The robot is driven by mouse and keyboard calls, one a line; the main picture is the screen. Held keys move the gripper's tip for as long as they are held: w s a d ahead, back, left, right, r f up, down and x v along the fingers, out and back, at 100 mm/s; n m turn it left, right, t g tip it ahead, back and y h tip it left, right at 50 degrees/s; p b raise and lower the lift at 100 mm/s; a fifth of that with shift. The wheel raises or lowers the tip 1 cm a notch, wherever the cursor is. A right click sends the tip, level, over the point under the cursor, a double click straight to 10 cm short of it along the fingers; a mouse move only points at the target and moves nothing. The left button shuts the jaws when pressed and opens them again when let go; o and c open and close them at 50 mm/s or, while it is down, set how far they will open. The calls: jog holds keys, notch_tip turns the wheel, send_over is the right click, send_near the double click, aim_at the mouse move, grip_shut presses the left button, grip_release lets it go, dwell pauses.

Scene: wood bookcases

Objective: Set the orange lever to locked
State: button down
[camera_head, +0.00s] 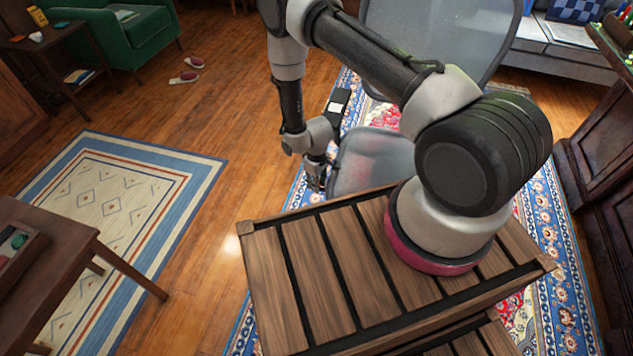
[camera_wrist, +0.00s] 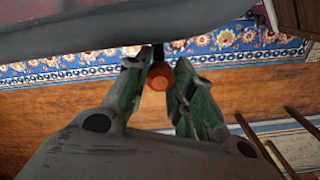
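The orange lever (camera_wrist: 160,76) shows in the wrist view as a round orange end on a dark stem, below the edge of the grey chair seat (camera_wrist: 90,22). My gripper (camera_wrist: 164,60) has its two green fingers on either side of it. Both fingers seem to meet the orange end's edges, so the gripper looks shut on it. In the head view my gripper (camera_head: 316,172) points down at the left side of the grey office chair's seat (camera_head: 375,160). The lever cannot be made out there.
A slatted wooden top (camera_head: 290,285) stands in front of the chair. The chair stands on a blue patterned rug (camera_head: 556,230). Open wooden floor (camera_head: 215,210) lies left of the chair. A small table (camera_head: 50,250) is at the lower left.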

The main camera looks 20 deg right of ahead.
jog(key=s+n, duration=0.1)
jog(key=n, duration=0.1)
jog(key=s+a+n, duration=0.1)
jog(key=s+n, duration=0.1)
jog(key=shift+a+n, duration=0.1)
jog(key=shift+n, duration=0.2)
jog(key=shift+w, duration=0.1)
jog(key=c, duration=1.2)
grip_release()
jog(key=shift+o, duration=0.2)
notch_tip(320, 180, up, 12)
jog(key=shift+c, duration=0.2)
